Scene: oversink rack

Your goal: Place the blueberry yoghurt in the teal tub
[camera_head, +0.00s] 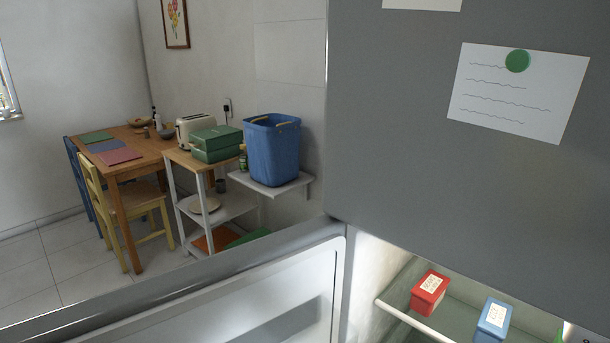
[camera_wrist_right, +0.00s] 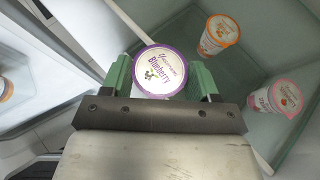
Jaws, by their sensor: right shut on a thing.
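The blueberry yoghurt (camera_wrist_right: 160,70) shows in the right wrist view with its round white lid, purple rim and the word "Blueberry" facing the camera. My right gripper (camera_wrist_right: 161,82) is shut on it, with one green finger at each side of the cup. The cup's body is hidden below its lid. I see no tub that is clearly teal in either view. My left gripper is in neither view, and the head view shows neither arm.
An orange-lidded yoghurt (camera_wrist_right: 221,32) and a pink-lidded yoghurt (camera_wrist_right: 285,97) stand on the fridge shelf.

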